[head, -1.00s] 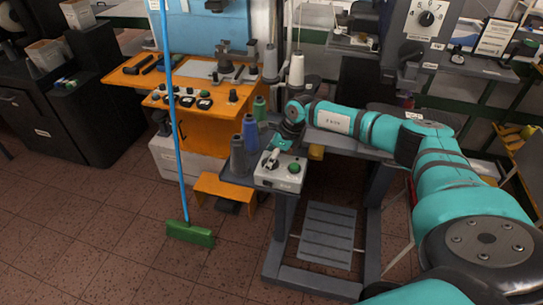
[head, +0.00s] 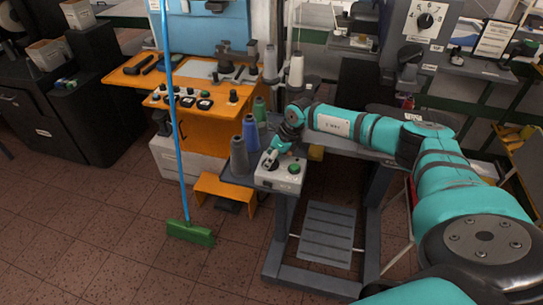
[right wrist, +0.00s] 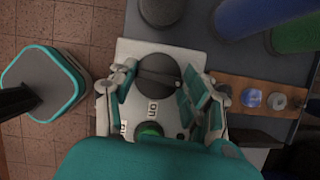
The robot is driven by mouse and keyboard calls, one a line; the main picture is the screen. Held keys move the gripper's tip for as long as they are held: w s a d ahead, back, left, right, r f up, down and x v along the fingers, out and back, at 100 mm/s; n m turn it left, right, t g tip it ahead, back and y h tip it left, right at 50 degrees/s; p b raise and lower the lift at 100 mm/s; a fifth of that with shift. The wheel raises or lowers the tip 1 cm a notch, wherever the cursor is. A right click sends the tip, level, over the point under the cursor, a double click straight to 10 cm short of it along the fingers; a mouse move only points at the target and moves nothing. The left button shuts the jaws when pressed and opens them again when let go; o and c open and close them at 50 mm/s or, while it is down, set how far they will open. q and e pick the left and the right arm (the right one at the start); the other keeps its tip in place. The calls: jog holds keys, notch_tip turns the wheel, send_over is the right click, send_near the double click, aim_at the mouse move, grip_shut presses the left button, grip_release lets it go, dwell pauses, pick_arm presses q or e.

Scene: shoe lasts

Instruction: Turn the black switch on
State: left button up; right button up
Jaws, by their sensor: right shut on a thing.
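The black switch is a round dark knob (right wrist: 158,76) on a pale control box (head: 281,178) at the corner of the grey workbench. A ridge runs across the knob, nearly level in the right wrist view. A small label reading "ON" (right wrist: 153,110) sits beside it, and a green button (head: 294,169) is on the same box. My right gripper (head: 271,160) reaches down onto the knob from above. In the right wrist view its two fingers (right wrist: 160,90) flank the knob, shut on it. My left gripper is in neither view.
Grey, blue and green thread cones (head: 249,132) stand close behind the box. An orange bench (head: 188,112) with more controls is further left. A blue-handled broom (head: 189,231) stands upright in front of it. Open tiled floor lies at front left.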

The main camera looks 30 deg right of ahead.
jog(key=m, duration=0.1)
jog(key=m+p, duration=0.1)
jog(key=shift+r+m+t+h, duration=0.2)
jog(key=shift+m+t+h, duration=0.1)
jog(key=shift+a+m+h+p, duration=0.1)
jog(key=shift+m+h+p, duration=0.3)
jog(key=shift+m+p, duration=0.3)
jog(key=shift+f+m+h, duration=0.1)
jog(key=shift+m+h, duration=0.3)
jog(key=shift+m, duration=0.7)
jog(key=shift+f+m+h, duration=0.1)
jog(key=shift+m+h, duration=0.2)
jog(key=shift+m, duration=0.6)
jog(key=m+h+b, duration=0.1)
jog(key=m+b, duration=0.1)
jog(key=shift+a+f+m, duration=0.1)
jog(key=shift+m, duration=0.3)
jog(key=m+h+b, duration=0.1)
jog(key=m+b, duration=0.1)
jog(key=shift+w+m, duration=0.1)
jog(key=shift+m, duration=0.2)
jog(key=shift+m+g+h+b, duration=0.55)
jog(key=shift+m+b, duration=0.65)
jog(key=shift+m, duration=0.4)
jog(key=shift+r, duration=0.2)
